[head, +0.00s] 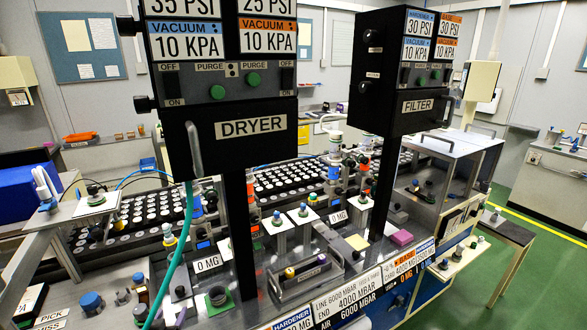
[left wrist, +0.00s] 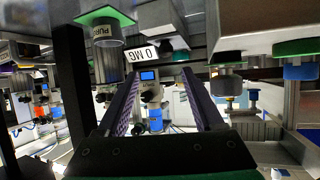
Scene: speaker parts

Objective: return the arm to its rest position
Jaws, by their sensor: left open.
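In the left wrist view the left gripper (left wrist: 160,78) has two dark fingers with purple inner pads, spread apart. Nothing is held between them. The scene appears upside down in that view. My right gripper is not in view.
A dark DRYER cabinet (head: 240,146) and a FILTER cabinet (head: 412,125) stand on posts. A teal hose (head: 181,240) hangs at left. A black cup on a green pad (head: 218,296) and a 0 MG sign (head: 208,263) are nearby. Green floor (head: 545,260) is open at right.

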